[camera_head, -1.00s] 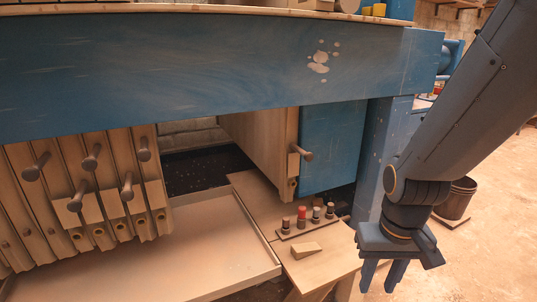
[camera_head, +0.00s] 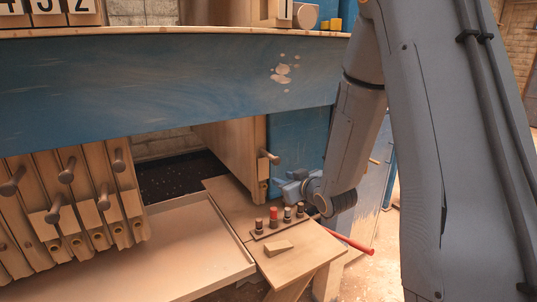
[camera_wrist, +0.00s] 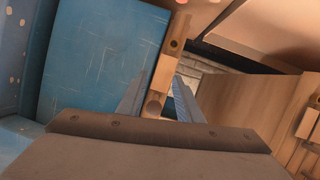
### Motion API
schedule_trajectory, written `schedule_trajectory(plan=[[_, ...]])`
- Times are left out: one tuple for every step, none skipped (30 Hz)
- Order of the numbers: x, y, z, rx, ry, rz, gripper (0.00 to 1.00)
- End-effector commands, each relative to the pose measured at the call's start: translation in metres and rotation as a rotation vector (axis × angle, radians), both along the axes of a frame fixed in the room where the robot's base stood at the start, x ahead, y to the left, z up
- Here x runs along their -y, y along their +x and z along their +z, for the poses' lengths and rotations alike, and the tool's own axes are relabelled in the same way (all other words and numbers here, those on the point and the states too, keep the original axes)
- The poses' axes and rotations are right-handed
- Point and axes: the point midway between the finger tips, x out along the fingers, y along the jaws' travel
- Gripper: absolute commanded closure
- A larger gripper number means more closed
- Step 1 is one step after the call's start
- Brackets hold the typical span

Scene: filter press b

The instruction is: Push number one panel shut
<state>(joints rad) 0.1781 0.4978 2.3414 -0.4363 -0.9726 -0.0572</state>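A lone wooden panel (camera_head: 232,150) with a peg handle (camera_head: 268,157) hangs at the right, beside the blue end block (camera_head: 298,138). No number shows on it. Several wooden panels (camera_head: 75,195) with peg handles hang at the left, with a wide gap between. My gripper (camera_head: 284,186) is low in front of the blue block, just right of the lone panel's lower edge. In the wrist view, my fingers are apart with nothing gripped, and a wooden edge strip (camera_wrist: 167,65) with holes shows beyond them. Whether they touch it cannot be told.
Number plates 4, 3 and 2 (camera_head: 45,8) stand on top at the left. A blue beam (camera_head: 150,80) spans above. Below my gripper, a wooden ledge (camera_head: 300,262) holds a rack of small pegs (camera_head: 280,222) and a wedge (camera_head: 278,248). A shallow tray (camera_head: 190,255) lies left.

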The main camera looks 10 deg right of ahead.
Motion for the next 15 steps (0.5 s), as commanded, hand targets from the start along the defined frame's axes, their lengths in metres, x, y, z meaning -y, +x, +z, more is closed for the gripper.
schedule_trajectory(plan=[[0.000,0.006,0.008,0.063,0.014,0.022,0.67],[-0.002,0.008,0.013,0.101,0.021,0.038,0.67],[-0.003,0.011,0.020,0.146,0.032,0.054,0.67],[-0.004,0.012,0.024,0.174,0.038,0.066,0.67],[-0.005,0.013,0.028,0.200,0.044,0.076,0.67],[-0.006,0.014,0.032,0.230,0.052,0.086,0.67],[-0.006,0.014,0.035,0.247,0.057,0.093,0.67],[-0.007,0.014,0.037,0.264,0.062,0.099,0.67],[-0.007,0.014,0.040,0.281,0.066,0.105,0.67],[-0.007,0.014,0.042,0.291,0.069,0.108,0.67],[-0.007,0.015,0.043,0.298,0.072,0.111,0.67],[-0.008,0.016,0.044,0.306,0.073,0.114,0.67],[-0.009,0.017,0.045,0.310,0.074,0.115,0.67],[-0.009,0.018,0.045,0.311,0.075,0.117,0.67],[-0.011,0.022,0.046,0.313,0.076,0.117,0.67]])
